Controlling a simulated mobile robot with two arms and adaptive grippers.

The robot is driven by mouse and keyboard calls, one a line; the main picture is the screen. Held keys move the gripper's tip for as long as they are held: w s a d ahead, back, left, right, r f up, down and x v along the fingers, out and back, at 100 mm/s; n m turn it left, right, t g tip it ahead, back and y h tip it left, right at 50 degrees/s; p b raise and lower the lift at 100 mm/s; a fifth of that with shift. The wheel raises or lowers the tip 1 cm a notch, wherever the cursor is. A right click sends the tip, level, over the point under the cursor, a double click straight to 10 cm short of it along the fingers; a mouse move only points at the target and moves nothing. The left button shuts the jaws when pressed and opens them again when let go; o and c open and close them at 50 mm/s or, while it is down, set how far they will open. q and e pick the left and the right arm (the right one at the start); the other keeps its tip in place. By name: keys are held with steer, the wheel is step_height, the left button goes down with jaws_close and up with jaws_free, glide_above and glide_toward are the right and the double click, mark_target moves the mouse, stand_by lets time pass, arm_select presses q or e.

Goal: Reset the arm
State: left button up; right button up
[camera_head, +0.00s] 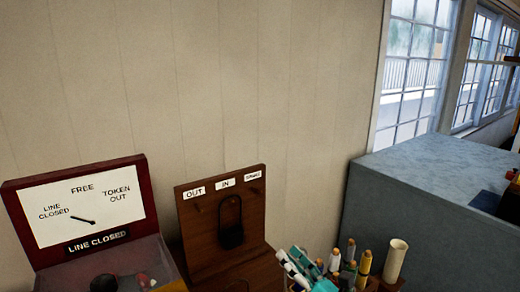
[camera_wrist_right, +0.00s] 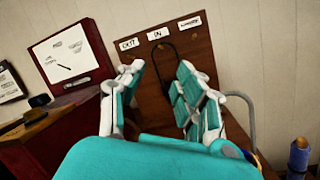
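My right gripper (camera_head: 300,264) is at the bottom of the head view, in front and to the right of a wooden board (camera_head: 258,215). In the right wrist view its teal-and-white fingers (camera_wrist_right: 160,78) are spread, with no object visible between their pads. A dark loop with a dark lower block (camera_head: 231,220) hangs under the board's IN label; the loop (camera_wrist_right: 164,47) also shows beyond the fingers. An indicator box (camera_head: 84,203) has its needle toward LINE CLOSED, and a plate below reads LINE CLOSED. My left gripper is out of view. I cannot tell which part is the arm.
Several upright rods with coloured tops (camera_head: 364,265) and a cream cylinder (camera_head: 396,260) stand close to the right of my right gripper. A large blue-grey block (camera_head: 420,205) fills the right side. The wall is behind the board.

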steer(key=s+d+f+m+t+h, duration=0.1)
steer(key=s+d+f+m+h, duration=0.15)
steer(key=d+m+h, duration=0.5)
steer(key=s+d+f+m+t+h, duration=0.1)
steer(key=d+f+m+h, duration=0.25)
steer(key=m, duration=0.75)
steer(key=s+d+f+m+g+h, duration=0.3)
steer(key=s+d+f+m+g, duration=0.25)
steer(key=s+f+m, duration=0.3)
steer(key=s+a+f+m+g+y, duration=0.1)
steer(key=s+f+m+g, duration=0.35)
steer(key=s, duration=0.55)
steer(key=s+a+f+m+g+y, duration=0.1)
steer(key=s+a+f+m+g, duration=0.25)
steer(key=s, duration=0.65)
step_height(320, 180, down, 28)
steer(key=s+d+g, duration=0.2)
steer(key=g, duration=0.1)
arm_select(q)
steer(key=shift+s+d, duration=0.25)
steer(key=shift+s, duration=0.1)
arm_select(e)
steer(key=s+d+f+n+g, duration=0.1)
steer(key=s+d+f, duration=0.1)
steer(key=s+f, duration=1.2)
steer(key=shift+s+d+f, duration=0.35)
steer(key=shift+s, duration=0.55)
